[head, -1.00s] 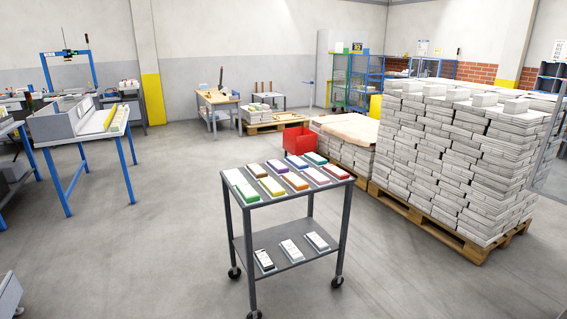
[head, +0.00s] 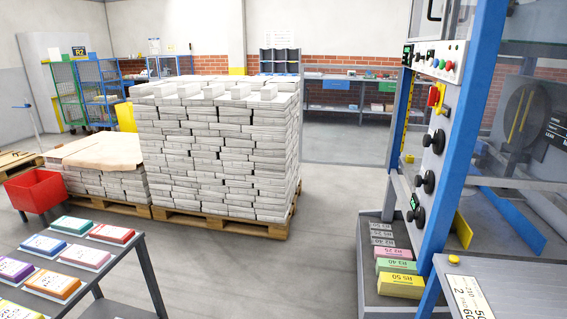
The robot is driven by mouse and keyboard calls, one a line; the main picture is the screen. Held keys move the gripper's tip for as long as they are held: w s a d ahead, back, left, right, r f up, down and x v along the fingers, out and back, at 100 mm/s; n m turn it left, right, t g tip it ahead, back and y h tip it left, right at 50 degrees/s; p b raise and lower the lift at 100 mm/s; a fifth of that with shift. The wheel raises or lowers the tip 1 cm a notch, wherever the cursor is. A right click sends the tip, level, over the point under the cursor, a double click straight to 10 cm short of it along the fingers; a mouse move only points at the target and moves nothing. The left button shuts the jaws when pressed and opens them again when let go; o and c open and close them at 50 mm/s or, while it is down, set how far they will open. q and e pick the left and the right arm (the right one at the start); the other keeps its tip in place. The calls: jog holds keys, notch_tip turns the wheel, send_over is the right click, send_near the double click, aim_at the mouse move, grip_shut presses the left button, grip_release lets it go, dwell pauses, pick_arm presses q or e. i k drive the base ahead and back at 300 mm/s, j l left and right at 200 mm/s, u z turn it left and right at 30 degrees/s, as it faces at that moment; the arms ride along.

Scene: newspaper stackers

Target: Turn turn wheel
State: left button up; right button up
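A stacker machine with a blue frame (head: 461,120) stands at the right. Its side panel carries several black round hand knobs: an upper one (head: 434,141), a middle one (head: 425,183) and a lower one (head: 415,213). A large dark disc (head: 521,115) shows behind the clear panel farther right. I cannot tell which of these is the turn wheel. Neither of my grippers is in view.
A grey cart (head: 142,262) with colored packs stands at the lower left. Behind it are a red bin (head: 36,191) and a tall newspaper stack on a pallet (head: 222,223). Labelled bundles (head: 400,284) sit low beside the machine. The floor (head: 260,285) between cart and machine is clear.

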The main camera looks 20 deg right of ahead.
aim_at(428, 182)
jog(key=i+l+z, duration=0.2)
jog(key=i+z, duration=0.2)
jog(key=i, duration=0.3)
jog(key=i+z, duration=0.4)
jog(key=i, duration=0.35)
jog(key=i+u, duration=0.4)
jog(key=i+l+u, duration=0.25)
jog(key=i+u, duration=0.15)
jog(key=i, duration=0.15)
jog(key=u, duration=6.8)
